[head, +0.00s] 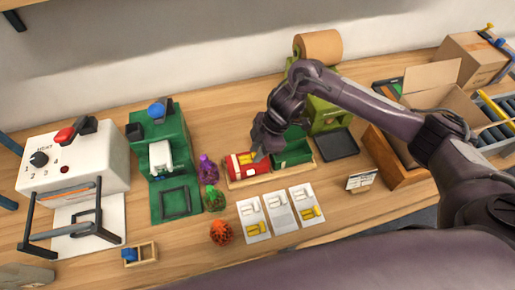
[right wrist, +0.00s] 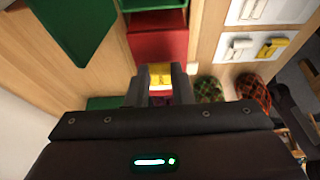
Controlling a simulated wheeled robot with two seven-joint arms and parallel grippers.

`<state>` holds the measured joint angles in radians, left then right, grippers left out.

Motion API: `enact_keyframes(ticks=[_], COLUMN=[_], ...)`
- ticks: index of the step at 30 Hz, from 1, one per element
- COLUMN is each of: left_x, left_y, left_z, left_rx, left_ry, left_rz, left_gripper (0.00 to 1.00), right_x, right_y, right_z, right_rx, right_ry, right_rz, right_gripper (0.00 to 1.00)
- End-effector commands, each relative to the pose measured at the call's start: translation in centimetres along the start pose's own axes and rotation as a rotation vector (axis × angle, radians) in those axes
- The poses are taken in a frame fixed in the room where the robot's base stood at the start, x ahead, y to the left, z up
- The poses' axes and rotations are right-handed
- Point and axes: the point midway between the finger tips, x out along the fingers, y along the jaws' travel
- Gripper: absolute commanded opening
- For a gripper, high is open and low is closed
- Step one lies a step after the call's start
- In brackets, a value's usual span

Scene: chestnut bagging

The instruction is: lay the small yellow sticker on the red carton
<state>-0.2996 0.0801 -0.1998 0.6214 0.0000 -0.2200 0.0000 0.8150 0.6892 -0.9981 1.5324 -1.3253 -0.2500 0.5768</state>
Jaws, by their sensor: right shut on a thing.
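The red carton (head: 234,167) lies in a shallow wooden tray in the middle of the table, and it also shows ahead of the fingers in the right wrist view (right wrist: 158,46). My right gripper (head: 260,154) is over the right part of the red carton. In the right wrist view its fingers are shut on a small yellow sticker (right wrist: 160,74). The sticker is right at the carton; whether it touches the surface I cannot tell. My left gripper is not in view.
A green carton (head: 292,148) sits right of the red one in the tray. Three white cards (head: 280,220) with stickers lie in front. Purple (head: 207,168), green (head: 214,198) and orange (head: 221,232) bags stand left of them. A dark square tray (head: 337,144) lies to the right.

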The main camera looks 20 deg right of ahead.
Motion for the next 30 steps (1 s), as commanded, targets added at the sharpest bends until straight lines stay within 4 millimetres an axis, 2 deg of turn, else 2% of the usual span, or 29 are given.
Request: enact_keyframes(ticks=[10,11,16,25,30], left_x=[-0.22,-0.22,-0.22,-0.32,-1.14], left_y=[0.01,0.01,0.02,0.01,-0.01], left_z=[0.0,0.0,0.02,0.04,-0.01], left_rx=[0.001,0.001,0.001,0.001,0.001], left_ry=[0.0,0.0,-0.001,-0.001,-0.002], left_rz=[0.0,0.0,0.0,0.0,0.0], left_gripper=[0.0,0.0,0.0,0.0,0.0], right_x=[0.06,0.06,0.05,-0.06,-0.83], right_y=[-0.03,-0.03,-0.02,-0.01,0.0], right_z=[0.04,0.04,0.04,-0.01,-0.31], right_rx=[0.0,0.0,0.0,0.0,0.0], right_ry=[0.0,0.0,0.0,0.0,0.0], right_rz=[0.0,0.0,0.0,0.0,0.001], right_gripper=[0.0,0.24,0.46,0.46,0.46])
